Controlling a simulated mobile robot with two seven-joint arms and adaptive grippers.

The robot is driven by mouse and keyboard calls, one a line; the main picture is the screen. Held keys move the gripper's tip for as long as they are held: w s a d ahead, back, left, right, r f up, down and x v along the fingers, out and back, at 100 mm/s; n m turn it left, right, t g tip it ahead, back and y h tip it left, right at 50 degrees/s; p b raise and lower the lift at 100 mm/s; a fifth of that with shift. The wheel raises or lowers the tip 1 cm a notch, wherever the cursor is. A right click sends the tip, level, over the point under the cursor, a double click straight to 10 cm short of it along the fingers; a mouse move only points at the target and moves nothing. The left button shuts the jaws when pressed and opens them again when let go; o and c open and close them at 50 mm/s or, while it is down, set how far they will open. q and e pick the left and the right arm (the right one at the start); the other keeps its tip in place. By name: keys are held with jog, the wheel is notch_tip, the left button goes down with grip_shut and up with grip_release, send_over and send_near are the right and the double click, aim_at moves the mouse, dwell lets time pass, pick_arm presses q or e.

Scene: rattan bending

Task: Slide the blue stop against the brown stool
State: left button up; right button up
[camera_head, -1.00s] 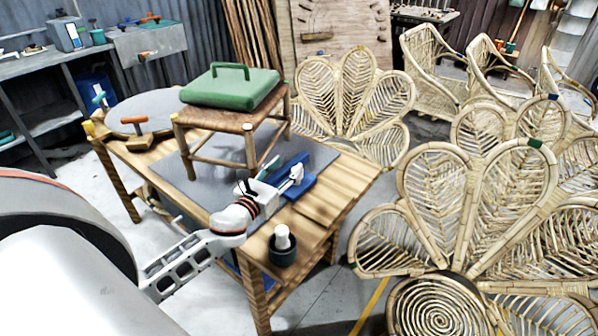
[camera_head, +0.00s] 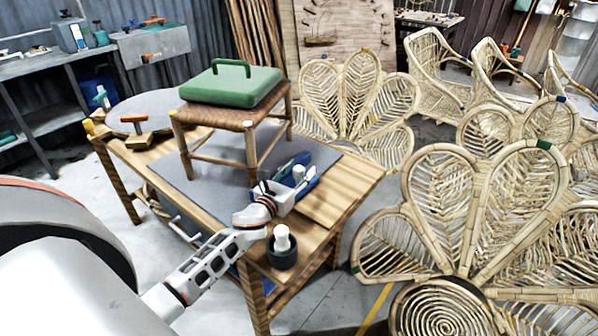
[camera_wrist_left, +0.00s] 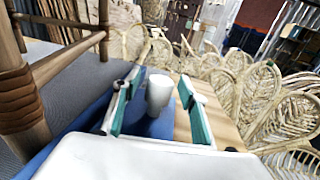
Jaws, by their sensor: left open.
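The brown stool (camera_head: 222,117) stands on the grey mat on the workbench, and its legs show at the left of the left wrist view (camera_wrist_left: 28,98). The blue stop (camera_head: 307,184) lies on the bench to the right of the stool, with a gap between them. A pale upright post (camera_wrist_left: 158,95) rises from the blue stop in the left wrist view. My left gripper (camera_head: 283,182) is open, with its teal-padded fingers on either side of the post. Clear space shows between each pad and the post. The fingers hide part of the stop in the head view. My right gripper is out of view.
A green case (camera_head: 230,92) rests on the stool. A dark cup with a white cylinder (camera_head: 282,246) stands at the bench's near corner. A round grey disc (camera_head: 150,108) and wooden blocks lie at the left. Rattan chair backs (camera_head: 480,210) crowd the right.

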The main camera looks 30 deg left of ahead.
pick_arm(q)
grip_shut()
jog(key=shift+a, duration=0.6)
grip_release()
jog(key=shift+d, duration=0.1)
jog(key=shift+s, duration=0.35)
jog(key=s, duration=1.1)
jog(key=shift+s+d, duration=0.1)
jog(key=shift+d, duration=0.3)
